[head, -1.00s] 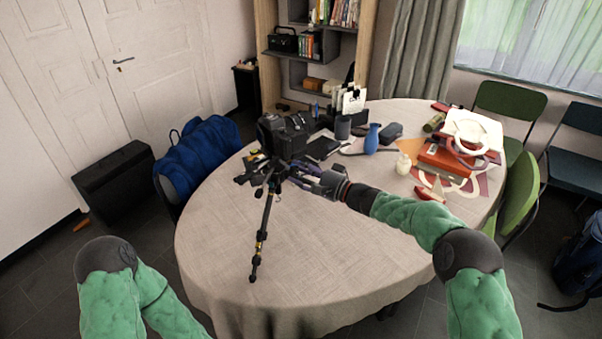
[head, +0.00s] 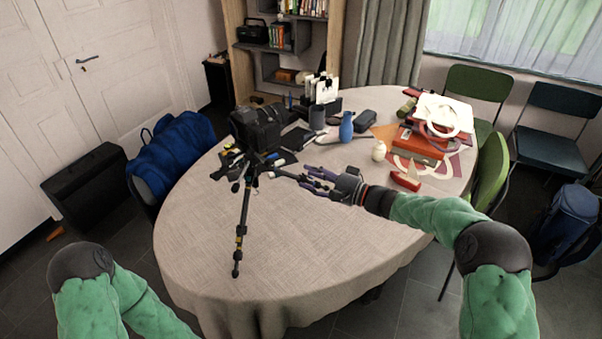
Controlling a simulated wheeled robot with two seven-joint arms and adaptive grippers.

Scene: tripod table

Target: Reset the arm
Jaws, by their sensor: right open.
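My right gripper (head: 318,181) is over the table, just right of the tripod, with its fingers pointing left. It is open and looks empty. The tips are close to the tripod's handle; I cannot tell whether they touch. The black tripod (head: 243,222) stands on the table with a black camera (head: 258,128) on top. My left arm (head: 92,292) shows only its green links at the lower left; its gripper is outside the view.
The round table (head: 200,250) has a clear front half. Green chairs (head: 492,172) stand at the right, and a blue bag (head: 172,150) sits at the left.

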